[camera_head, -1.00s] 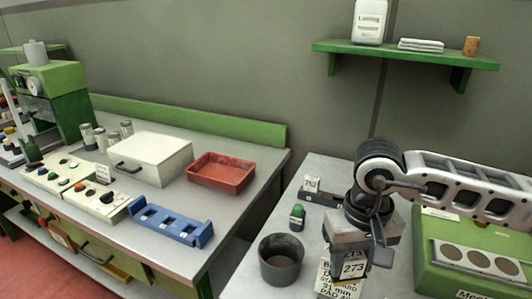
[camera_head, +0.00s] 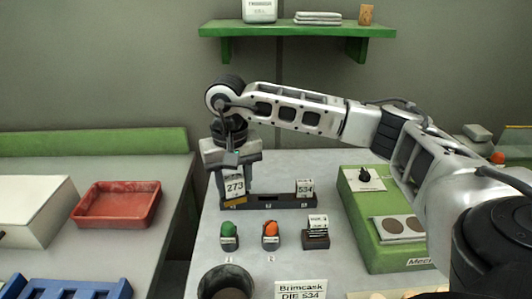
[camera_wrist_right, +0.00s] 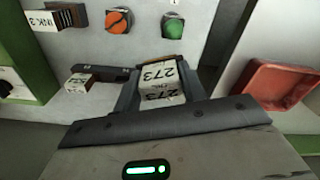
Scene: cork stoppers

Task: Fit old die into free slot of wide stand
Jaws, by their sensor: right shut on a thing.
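The old die, a pale block labelled 273 (camera_head: 235,187), is gripped upright in my right gripper (camera_head: 236,180), at the left end of the dark wide stand (camera_head: 268,203). It also shows between the fingers in the right wrist view (camera_wrist_right: 158,79). Its lower end is partly hidden by the fingers, so I cannot tell whether it sits in the slot or just above it. A block labelled 534 (camera_head: 305,187) stands at the right end of the stand. The stand's middle shows no block. My left gripper is not in view.
A dark cup (camera_head: 226,283) is nearer. A green machine (camera_head: 385,225) is right; a red tray (camera_head: 117,203) lies left, across a gap.

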